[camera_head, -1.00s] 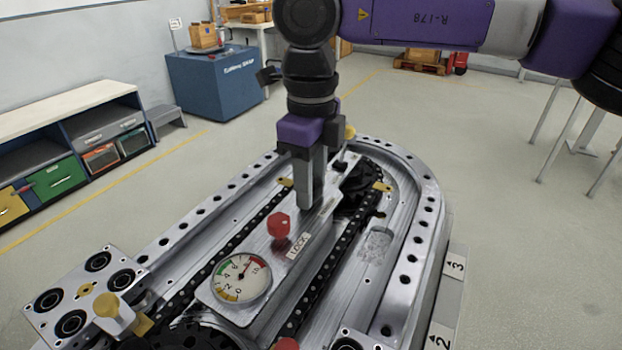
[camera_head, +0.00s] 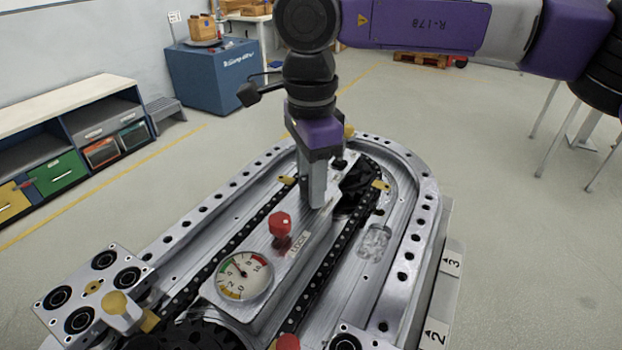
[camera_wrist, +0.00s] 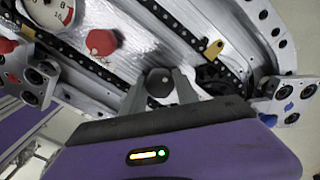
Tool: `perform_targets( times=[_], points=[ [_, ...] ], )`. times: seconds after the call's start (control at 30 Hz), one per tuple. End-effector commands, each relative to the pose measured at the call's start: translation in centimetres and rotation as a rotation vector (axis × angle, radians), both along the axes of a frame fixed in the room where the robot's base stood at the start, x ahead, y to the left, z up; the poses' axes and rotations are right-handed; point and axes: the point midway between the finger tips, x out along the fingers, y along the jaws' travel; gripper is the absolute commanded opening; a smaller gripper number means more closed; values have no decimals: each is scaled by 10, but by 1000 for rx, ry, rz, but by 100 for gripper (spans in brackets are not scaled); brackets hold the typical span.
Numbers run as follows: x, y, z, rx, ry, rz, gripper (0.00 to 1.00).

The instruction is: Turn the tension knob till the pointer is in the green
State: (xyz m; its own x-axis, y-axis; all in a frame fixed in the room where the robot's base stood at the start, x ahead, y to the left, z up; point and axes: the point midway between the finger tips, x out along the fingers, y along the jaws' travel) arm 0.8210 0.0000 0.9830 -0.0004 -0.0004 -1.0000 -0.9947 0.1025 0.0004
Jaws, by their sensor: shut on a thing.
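The tension knob (camera_wrist: 159,84) is a dark round knob between the two fingers of my gripper (camera_wrist: 160,92) in the wrist view. My gripper (camera_head: 317,203) points down at the track's middle plate in the head view, where its fingers hide the knob. It is shut on the knob. The round gauge (camera_head: 243,275) is on the same plate, nearer the camera. Its pointer leans to the upper left, around the 6, near the upper end of the green band; whether it is inside the green is too small to tell.
A red knob (camera_head: 281,224) stands by a LOCK label (camera_head: 298,244), between gauge and gripper. A dark chain runs along both sides of the plate. A carriage with black rollers (camera_head: 90,290) sits at left. The floor around the track is clear.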

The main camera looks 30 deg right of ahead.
Motion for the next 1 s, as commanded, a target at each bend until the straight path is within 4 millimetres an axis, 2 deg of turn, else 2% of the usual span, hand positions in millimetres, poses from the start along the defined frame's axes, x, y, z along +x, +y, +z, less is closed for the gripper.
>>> perform_targets(
  times=[0.67,0.7,0.8,1.0],
  points=[
    [1,1,1,3,-2,65,0],
    [1,1,1,3,-2,65,40],
    [0,1,0,2,-2,64,58],
    [0,0,0,1,-1,64,58]
  ],
)
